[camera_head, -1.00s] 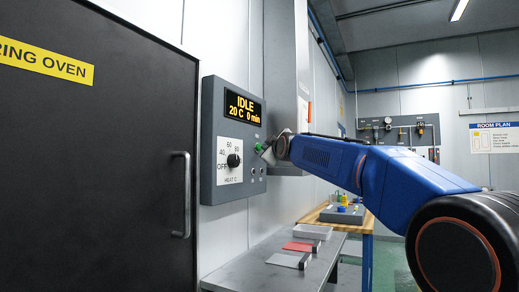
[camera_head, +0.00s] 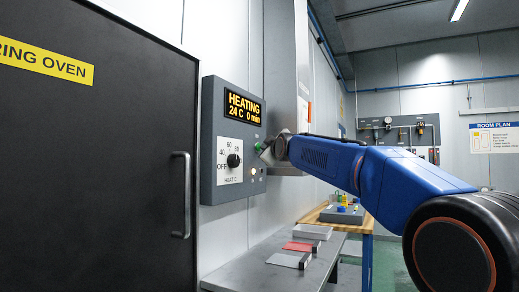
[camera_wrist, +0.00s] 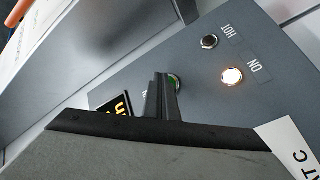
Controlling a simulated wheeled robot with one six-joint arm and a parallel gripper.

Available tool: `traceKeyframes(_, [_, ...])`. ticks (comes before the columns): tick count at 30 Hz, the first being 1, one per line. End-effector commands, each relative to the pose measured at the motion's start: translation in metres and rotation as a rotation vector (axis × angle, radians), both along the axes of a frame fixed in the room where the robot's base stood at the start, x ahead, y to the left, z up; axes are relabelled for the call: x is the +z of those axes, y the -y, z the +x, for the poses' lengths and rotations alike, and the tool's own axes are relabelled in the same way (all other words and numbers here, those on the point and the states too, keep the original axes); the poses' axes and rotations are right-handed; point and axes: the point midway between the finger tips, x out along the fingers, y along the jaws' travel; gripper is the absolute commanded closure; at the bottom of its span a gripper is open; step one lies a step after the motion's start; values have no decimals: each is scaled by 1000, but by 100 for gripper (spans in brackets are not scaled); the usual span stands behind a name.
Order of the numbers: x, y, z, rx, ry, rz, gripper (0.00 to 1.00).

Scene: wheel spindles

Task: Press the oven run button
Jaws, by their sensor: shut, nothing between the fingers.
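The oven control panel (camera_head: 208,155) is a grey box on the wall beside the dark oven door. Its display (camera_head: 244,107) reads HEATING, 24 C, 0 min. The green run button (camera_wrist: 174,82) shows partly behind my fingertips in the wrist view. My gripper (camera_head: 262,148) is shut and empty, with its tips at the button; in the wrist view the fingers (camera_wrist: 160,97) overlap the button's edge. I cannot tell whether they still touch it. The ON lamp (camera_wrist: 232,76) is lit and the HOT lamp (camera_wrist: 209,41) is dark.
The heat dial (camera_head: 234,160) sits left of my gripper on the panel. The oven door (camera_head: 90,180) is closed, with a vertical handle (camera_head: 187,195). A metal bench (camera_head: 250,268) with trays is below. A wooden table (camera_head: 325,213) stands farther back.

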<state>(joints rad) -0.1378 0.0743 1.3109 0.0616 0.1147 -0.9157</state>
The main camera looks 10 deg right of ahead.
Motion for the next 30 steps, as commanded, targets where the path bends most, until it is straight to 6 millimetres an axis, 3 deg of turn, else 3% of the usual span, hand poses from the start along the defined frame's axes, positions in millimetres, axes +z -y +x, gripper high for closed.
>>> traceKeyframes(21, [0, 12, -9, -1, -1, 1, 100])
traceKeyframes(30, [0, 30, -21, -2, -1, 2, 100])
